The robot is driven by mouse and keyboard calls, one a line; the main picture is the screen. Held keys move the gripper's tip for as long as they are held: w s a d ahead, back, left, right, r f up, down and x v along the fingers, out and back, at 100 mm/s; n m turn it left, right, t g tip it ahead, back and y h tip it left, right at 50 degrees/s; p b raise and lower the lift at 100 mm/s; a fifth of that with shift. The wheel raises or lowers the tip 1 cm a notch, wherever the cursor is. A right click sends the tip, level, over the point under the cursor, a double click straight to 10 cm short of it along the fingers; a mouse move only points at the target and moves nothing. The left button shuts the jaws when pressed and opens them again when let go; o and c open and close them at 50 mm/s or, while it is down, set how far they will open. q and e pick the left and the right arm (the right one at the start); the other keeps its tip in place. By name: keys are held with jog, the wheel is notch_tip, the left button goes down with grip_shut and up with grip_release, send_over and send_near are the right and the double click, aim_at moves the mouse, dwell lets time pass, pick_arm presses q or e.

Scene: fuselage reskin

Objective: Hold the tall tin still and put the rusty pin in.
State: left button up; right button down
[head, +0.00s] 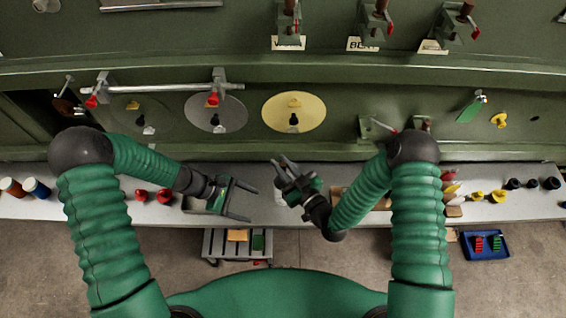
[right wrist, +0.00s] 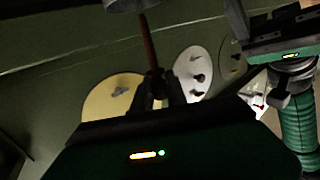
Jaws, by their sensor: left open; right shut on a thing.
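My right gripper (head: 283,163) is above the bench near the middle of the head view. In the right wrist view its fingers (right wrist: 158,90) are shut on the thin reddish-brown rusty pin (right wrist: 149,45), which sticks out beyond them. The pin's far end meets or passes in front of a grey round-edged thing (right wrist: 125,4) at the top edge; I cannot tell if this is the tall tin. My left gripper (head: 249,203) is open over the bench, jaws spread and pointing right, with nothing seen between them. I cannot make out the tall tin for certain in the head view.
The narrow grey bench (head: 330,226) runs below a green fuselage wall with a yellow disc (head: 306,105) and a clamp bar (head: 160,86). Brown and blue cans (head: 37,188) stand at the left. A blue tray (head: 484,258) and a slatted cart (head: 222,246) are on the floor.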

aim_at(280, 194)
pick_arm(q)
jog(key=w+f+n+t+h, duration=0.1)
jog(key=n, duration=0.1)
jog(key=w+d+f+n+t+h, duration=0.1)
jog(key=w+f+n, duration=0.1)
jog(key=w+f+n+t+h, duration=0.1)
jog(key=w+n, duration=0.1)
jog(key=shift+d+f+n+t, duration=0.25)
jog(key=shift+n+t, duration=0.15)
jog(key=shift+w+d+f, duration=0.1)
jog(key=shift+d, duration=0.15)
jog(key=x, duration=0.9)
jog(key=shift+w+d+f, duration=0.1)
jog(key=shift+d+f, duration=0.05)
jog(key=shift+d, duration=0.2)
jog(key=shift+c, duration=0.2)
jog(key=c, duration=0.9)
